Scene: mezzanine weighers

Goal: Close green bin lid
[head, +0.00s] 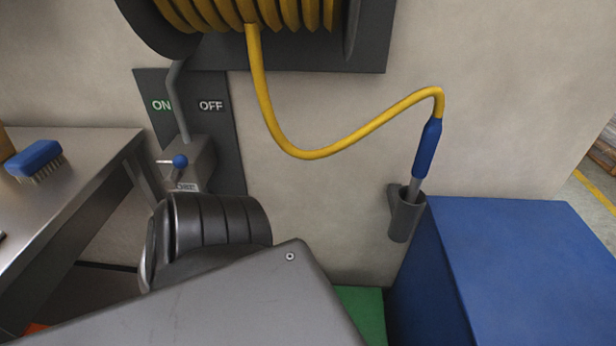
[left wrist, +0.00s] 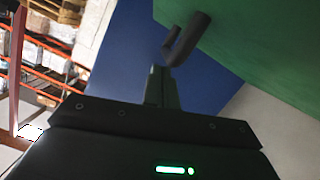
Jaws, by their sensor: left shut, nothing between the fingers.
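A small strip of the green bin (head: 364,312) shows in the head view at the bottom, between my grey arm and the blue box; my arm hides the rest. I cannot tell from this strip how its lid stands. In the left wrist view a large green surface (left wrist: 265,45) fills the upper right, with a dark bent handle (left wrist: 187,38) on it. My left gripper (left wrist: 160,78) is shut and empty, its tips just below the handle's end in that picture. I cannot tell whether they touch it. My right gripper is in neither view.
A blue box (head: 520,250) stands at the right, against the wall. A nozzle holder (head: 406,215) holds the blue-gripped end of a yellow hose (head: 300,150). A valve with a blue-knobbed lever (head: 179,161) and a steel table (head: 60,190) with a blue brush (head: 34,158) are at left.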

